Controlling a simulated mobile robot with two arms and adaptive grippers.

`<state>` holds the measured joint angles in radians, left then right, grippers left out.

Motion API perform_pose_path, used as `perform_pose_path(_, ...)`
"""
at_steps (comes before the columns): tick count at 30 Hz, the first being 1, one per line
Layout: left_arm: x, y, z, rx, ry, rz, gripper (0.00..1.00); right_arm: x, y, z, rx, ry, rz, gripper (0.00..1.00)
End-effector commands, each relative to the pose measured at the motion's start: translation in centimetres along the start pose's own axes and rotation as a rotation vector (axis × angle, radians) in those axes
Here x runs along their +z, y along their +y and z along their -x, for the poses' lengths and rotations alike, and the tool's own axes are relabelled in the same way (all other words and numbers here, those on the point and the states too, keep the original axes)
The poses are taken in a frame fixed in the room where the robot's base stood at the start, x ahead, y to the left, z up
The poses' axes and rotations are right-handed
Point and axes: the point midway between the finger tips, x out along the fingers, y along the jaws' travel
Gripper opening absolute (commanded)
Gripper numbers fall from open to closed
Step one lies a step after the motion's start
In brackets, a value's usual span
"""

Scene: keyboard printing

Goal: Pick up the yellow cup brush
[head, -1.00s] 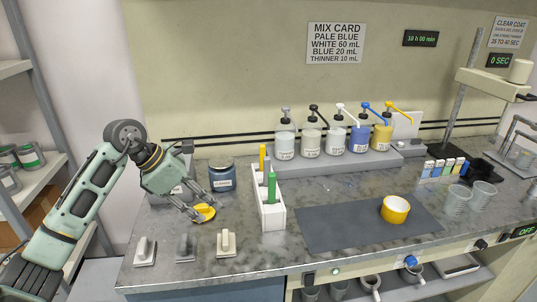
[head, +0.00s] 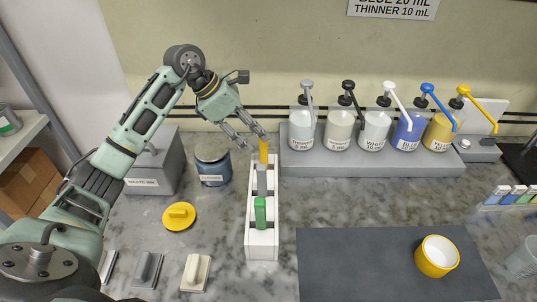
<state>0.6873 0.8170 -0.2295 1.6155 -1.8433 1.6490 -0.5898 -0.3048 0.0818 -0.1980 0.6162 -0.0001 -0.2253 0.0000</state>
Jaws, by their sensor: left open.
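The yellow cup brush (head: 264,151) stands in the back slot of a white rack (head: 262,247), with its yellow handle upward; its lower part is hidden in the rack. My right gripper is out of view.
A round yellow lid with a grip (head: 179,216) lies left of the rack. A dark blue jar (head: 213,164) and a grey waste box (head: 153,162) stand behind it. Pump bottles (head: 374,131) line the back right. A yellow cup (head: 437,256) sits on the dark mat (head: 350,265).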

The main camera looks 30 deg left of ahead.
Motion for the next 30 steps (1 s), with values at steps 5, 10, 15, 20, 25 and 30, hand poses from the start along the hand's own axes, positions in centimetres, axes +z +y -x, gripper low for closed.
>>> perform_pose_path(5,0.2,-0.2,-1.7,-0.004,-0.001,0.001,0.4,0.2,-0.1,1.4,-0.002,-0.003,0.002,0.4)
perform_pose_path(10,0.4,-0.4,-3.9,-0.006,-0.001,0.002,0.4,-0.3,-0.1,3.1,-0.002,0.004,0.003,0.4)
perform_pose_path(15,0.2,-0.2,-5.8,-0.001,0.0,0.001,0.4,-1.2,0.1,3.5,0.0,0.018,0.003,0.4)
perform_pose_path(20,0.1,-0.2,-6.2,0.001,0.0,-0.001,0.4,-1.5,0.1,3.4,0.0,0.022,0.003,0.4)
perform_pose_path(25,0.1,-0.2,-6.1,0.001,0.0,-0.001,0.33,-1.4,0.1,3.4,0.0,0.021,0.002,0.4)
perform_pose_path(30,0.1,-0.2,-6.1,0.001,0.0,-0.001,0.18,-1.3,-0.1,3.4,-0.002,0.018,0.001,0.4)
